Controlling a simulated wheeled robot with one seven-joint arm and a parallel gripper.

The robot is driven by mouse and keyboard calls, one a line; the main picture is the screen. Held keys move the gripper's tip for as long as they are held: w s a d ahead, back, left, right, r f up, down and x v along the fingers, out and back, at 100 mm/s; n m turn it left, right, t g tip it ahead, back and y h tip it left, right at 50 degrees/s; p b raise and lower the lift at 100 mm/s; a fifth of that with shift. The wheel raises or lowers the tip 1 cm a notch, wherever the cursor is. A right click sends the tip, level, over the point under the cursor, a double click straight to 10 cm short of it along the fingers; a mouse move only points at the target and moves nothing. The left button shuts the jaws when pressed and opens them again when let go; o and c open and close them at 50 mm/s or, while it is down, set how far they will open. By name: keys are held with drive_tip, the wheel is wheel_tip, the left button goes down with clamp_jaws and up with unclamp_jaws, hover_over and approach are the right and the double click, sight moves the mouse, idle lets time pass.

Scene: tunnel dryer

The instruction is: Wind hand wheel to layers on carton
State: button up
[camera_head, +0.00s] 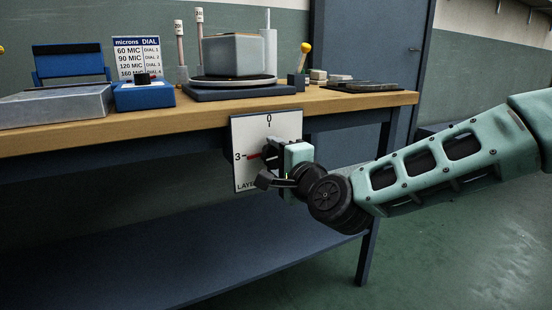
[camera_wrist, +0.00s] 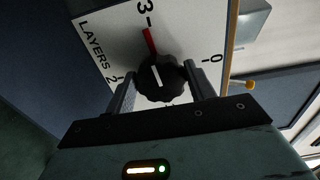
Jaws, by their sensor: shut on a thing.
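The black scalloped hand wheel (camera_wrist: 160,78) sits on a white LAYERS plate (camera_wrist: 105,30), which also hangs at the bench front in the head view (camera_head: 284,124). A red pointer (camera_wrist: 150,43) at the wheel aims at the 3; it also shows in the head view (camera_head: 254,156). The 0 and 2 are visible; no 1 can be seen. My gripper (camera_wrist: 160,85) is shut on the wheel, one finger each side. In the head view my gripper (camera_head: 272,160) hides most of the wheel. A grey box-shaped block (camera_head: 233,55), possibly the carton, stands on a round turntable (camera_head: 233,82).
A sign (camera_head: 137,58) pairs microns with dial numbers, behind a blue box (camera_head: 144,95) with a black knob. A metal case (camera_head: 55,106) lies at the left of the wooden bench (camera_head: 200,115). A lower shelf (camera_head: 190,250) runs underneath. Floor at right is clear.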

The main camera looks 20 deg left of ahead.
drive_tip(key=o, duration=1)
drive_tip(key=p+v, duration=0.3)
drive_tip(key=v, duration=1.4)
drive_tip(key=shift+s+d+p, duration=0.2)
drive_tip(key=shift+p, duration=0.2)
drive_tip(key=shift+c, duration=0.2)
